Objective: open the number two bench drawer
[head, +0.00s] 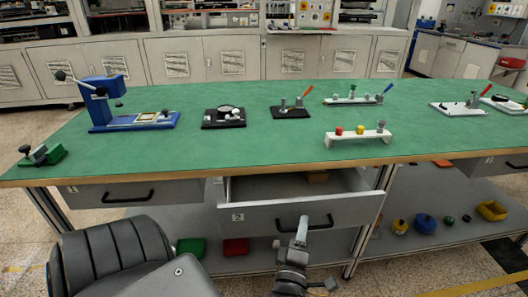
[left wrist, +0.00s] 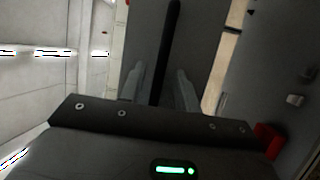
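In the left wrist view the dark handle bar (left wrist: 170,45) runs between the two fingers of my left gripper (left wrist: 160,88). The fingers stand apart, with a visible gap beside the bar. My right gripper is not in view.
The green bench top (head: 270,152) holds several fixtures, including a blue press (head: 105,103). The shut number one drawer (head: 130,192) is to the left. A lower shelf (head: 440,205) carries coloured items. My own arm links fill the lower left.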

